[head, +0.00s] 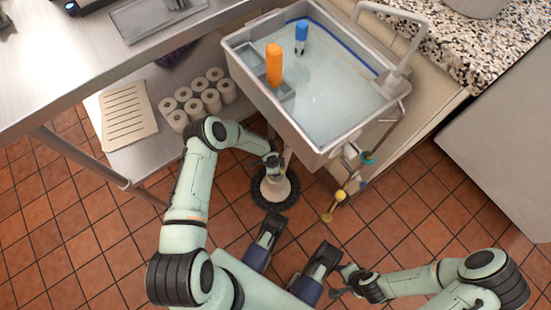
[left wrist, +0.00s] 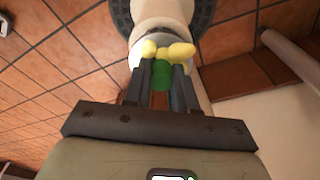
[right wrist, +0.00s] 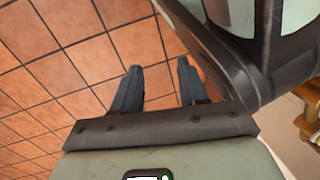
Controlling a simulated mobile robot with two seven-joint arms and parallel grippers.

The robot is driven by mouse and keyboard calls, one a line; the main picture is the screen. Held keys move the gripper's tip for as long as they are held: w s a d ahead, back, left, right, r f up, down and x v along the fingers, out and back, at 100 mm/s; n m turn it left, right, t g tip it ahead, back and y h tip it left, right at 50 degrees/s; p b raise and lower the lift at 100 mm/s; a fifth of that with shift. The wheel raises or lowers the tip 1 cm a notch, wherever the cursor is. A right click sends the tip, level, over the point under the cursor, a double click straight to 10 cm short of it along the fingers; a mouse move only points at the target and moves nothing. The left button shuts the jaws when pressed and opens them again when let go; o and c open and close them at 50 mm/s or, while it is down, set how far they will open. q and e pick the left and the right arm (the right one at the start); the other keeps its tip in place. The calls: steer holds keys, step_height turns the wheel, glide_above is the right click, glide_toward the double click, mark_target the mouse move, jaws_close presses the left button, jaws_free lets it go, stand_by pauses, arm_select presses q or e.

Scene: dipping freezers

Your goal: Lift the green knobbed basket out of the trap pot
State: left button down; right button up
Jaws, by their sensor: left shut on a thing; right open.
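The trap pot (head: 276,188) is a pale round body on a dark ring-shaped base, standing on the floor below the sink. It also shows at the top of the left wrist view (left wrist: 160,12). My left gripper (head: 274,160) is over the pot, shut on a green piece (left wrist: 162,76), which looks like the basket's knob. The rest of the basket cannot be made out. A yellow lobed piece (left wrist: 168,50) shows just beyond the fingertips. My right gripper (right wrist: 158,75) is open and empty above the floor, low in the head view (head: 340,282).
A sink basin (head: 240,85) with water, an orange bottle (head: 274,64) and a blue bottle (head: 301,36) is behind the pot. A pipe with a yellow knob (head: 340,196) hangs at right. Rolls (head: 198,98) and a slatted board (head: 127,112) lie on the left shelf.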

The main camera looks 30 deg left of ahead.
stand_by(0.4)
arm_select(q)
steer(key=shift+r, duration=0.1)
steer(key=shift+r+p, duration=0.75)
steer(key=shift+r, duration=0.5)
steer(key=shift+r+p, duration=0.65)
steer(key=shift+r, duration=0.6)
arm_select(e)
steer(key=w+a+r+t, duration=0.1)
steer(key=w+r+t, duration=0.1)
steer(key=w+r, duration=0.3)
steer(key=shift+w+a+r+t, duration=0.2)
steer(key=shift+w+r+t, duration=0.1)
steer(key=shift+w, duration=0.85)
